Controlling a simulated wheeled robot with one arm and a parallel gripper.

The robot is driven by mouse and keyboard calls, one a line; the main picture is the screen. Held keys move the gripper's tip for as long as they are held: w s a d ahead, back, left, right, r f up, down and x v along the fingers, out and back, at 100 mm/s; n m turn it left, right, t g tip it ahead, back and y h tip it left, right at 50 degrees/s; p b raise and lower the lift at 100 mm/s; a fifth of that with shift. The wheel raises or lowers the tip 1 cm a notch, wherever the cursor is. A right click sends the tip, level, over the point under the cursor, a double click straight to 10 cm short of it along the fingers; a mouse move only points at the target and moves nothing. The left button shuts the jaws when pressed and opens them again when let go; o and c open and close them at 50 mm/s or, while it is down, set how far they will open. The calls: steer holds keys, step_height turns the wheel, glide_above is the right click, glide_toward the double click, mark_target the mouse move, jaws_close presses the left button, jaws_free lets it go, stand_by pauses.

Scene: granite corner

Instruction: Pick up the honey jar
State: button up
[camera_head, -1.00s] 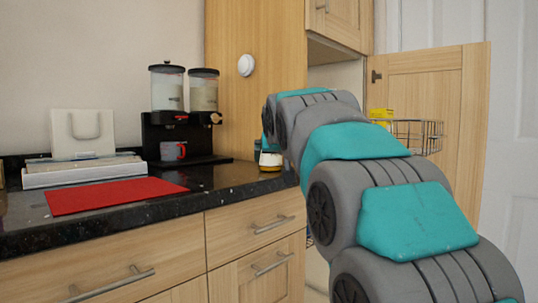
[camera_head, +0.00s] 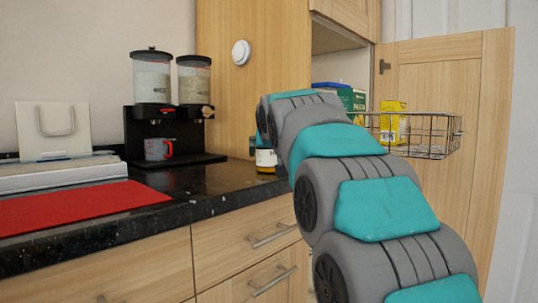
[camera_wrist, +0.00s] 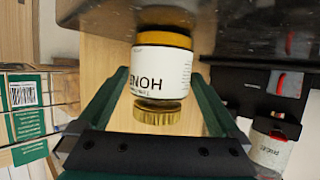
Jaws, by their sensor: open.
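The honey jar (camera_head: 266,160) stands upright near the right end of the dark granite counter (camera_head: 225,183), partly hidden by my arm in the head view. In the wrist view the honey jar (camera_wrist: 160,72) appears upside down, with amber contents, a white label and a gold lid. My gripper (camera_wrist: 156,84) is open, with one dark green finger on each side of the jar in that view. No contact with the jar is visible. In the head view my arm hides most of the gripper.
A red mat (camera_head: 75,205) lies further left. At right, an open cabinet door (camera_head: 455,80) carries a wire basket (camera_head: 435,135) with a yellow packet (camera_head: 392,120). A wooden panel (camera_head: 250,85) rises behind.

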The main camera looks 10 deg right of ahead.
mark_target(268, 155)
steer(key=x, duration=0.5)
steer(key=shift+r, duration=0.1)
jaws_close()
stand_by(0.8)
